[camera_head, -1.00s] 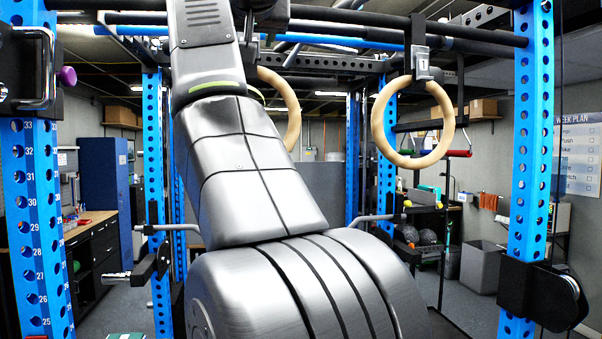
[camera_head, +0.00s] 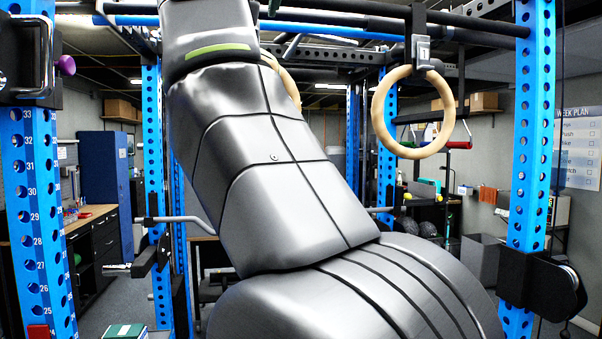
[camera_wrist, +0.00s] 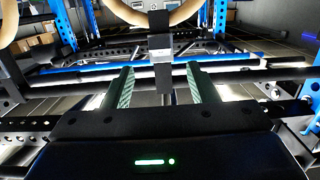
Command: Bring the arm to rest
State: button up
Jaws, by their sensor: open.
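My arm fills the middle of the head view, reaching up and out of the top of the picture. My gripper is out of sight in the head view. In the wrist view my gripper (camera_wrist: 160,66) is open, its two green-lined fingers apart. No object is gripped between them. A dark strap with a buckle, holding a wooden ring (camera_wrist: 155,12), shows between and beyond the fingers. I cannot tell how far away it is.
A blue rack surrounds my arm, with a left post (camera_head: 38,190) and a right post (camera_head: 527,150). A wooden ring (camera_head: 379,118) hangs right of the arm, and another ring (camera_head: 288,85) is partly hidden behind it. Black bars cross overhead.

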jog(key=shift+f+v, duration=0.25)
jog(key=shift+v, duration=2.6)
jog(key=w+a+f+t+b, duration=0.1)
jog(key=w+f+t, duration=0.1)
jog(key=w, duration=0.5)
jog(key=w+a+f+t+y+b, duration=0.1)
jog(key=w+a+f+t, duration=0.1)
jog(key=w, duration=0.5)
jog(key=shift+f+t, duration=0.25)
jog(key=shift+t, duration=0.45)
jog(key=shift+w+d, duration=0.1)
